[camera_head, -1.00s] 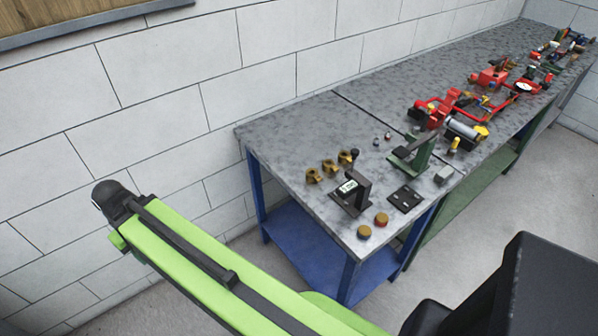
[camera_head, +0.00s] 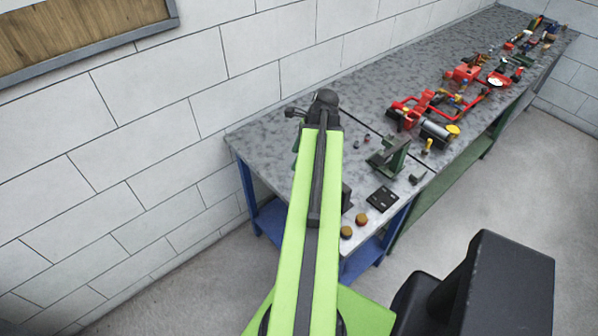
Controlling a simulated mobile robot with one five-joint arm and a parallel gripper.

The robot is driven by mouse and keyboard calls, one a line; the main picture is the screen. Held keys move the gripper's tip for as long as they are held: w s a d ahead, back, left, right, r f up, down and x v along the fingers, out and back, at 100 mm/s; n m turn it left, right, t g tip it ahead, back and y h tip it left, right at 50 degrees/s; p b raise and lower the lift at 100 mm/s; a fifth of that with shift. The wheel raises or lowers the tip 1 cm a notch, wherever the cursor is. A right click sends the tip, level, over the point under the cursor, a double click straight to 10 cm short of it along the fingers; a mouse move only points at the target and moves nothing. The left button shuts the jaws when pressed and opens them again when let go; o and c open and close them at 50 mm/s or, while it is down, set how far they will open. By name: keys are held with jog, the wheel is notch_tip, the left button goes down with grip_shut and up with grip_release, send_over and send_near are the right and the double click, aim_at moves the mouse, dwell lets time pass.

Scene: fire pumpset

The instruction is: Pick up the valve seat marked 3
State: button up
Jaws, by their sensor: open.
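No marking 3 can be read in this view, so I cannot tell which piece is the valve seat marked 3. Three small brass pieces that stood in a row near the bench's left end are now hidden behind my green arm. Two short round brass-coloured pieces, one at the front edge (camera_head: 346,232) and one reddish beside it (camera_head: 362,219), lie on the grey bench top (camera_head: 262,130). My gripper (camera_head: 290,112) shows small and dark at the arm's far end, over the bench's left part. It is open, with nothing seen in it.
A green stand (camera_head: 391,156), a black plate with holes (camera_head: 382,198) and a small grey block (camera_head: 416,179) lie right of my arm. Red pump parts (camera_head: 425,105) fill the bench farther right. A wall (camera_head: 190,100) runs behind the bench.

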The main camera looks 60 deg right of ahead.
jog(key=s+d+r+m, duration=0.2)
jog(key=s+d+m, duration=0.2)
jog(key=s, duration=0.2)
jog(key=shift+t, duration=0.3)
jog(key=b+x, duration=0.3)
jog(key=x, duration=0.1)
jog(key=b+x, duration=0.7)
jog(key=x, duration=0.1)
jog(key=shift+s+d+f+b, duration=0.2)
jog(key=shift+d+b, duration=0.1)
jog(key=shift+b, duration=0.1)
jog(key=shift+w+f, duration=0.1)
jog(key=shift+w, duration=0.05)
jog(key=shift+h, duration=0.3)
jog(key=b+x, duration=0.5)
jog(key=shift+a+f, duration=0.1)
grip_shut()
